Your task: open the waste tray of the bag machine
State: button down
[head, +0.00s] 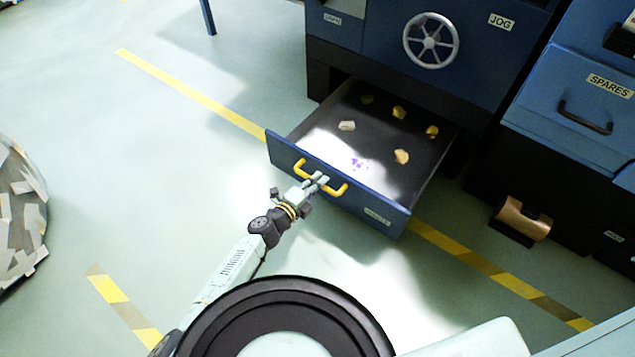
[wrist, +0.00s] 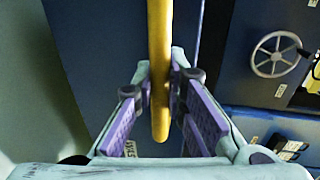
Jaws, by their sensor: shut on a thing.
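The waste tray (head: 340,197) is a dark drawer with a blue front, pulled well out from the base of the blue bag machine (head: 375,55). Several tan and pale scraps lie inside it. Its yellow handle (head: 335,190) is on the front. My gripper (head: 318,181) is at the handle's middle and shut on it. In the wrist view the yellow handle (wrist: 159,60) runs between the two purple-padded fingers of my gripper (wrist: 160,110). The tray's far end is hidden under the machine.
A blue spares cabinet (head: 570,105) stands at the right, with a brown roll (head: 522,220) low in front of it. Yellow and dark striped tape (head: 490,268) crosses the floor. A heap of pale scraps (head: 18,210) is at the left edge. The floor left of the tray is clear.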

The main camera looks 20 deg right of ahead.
dwell(0.3)
jog(key=c, duration=1.6)
grip_release()
jog(key=v, duration=1.2)
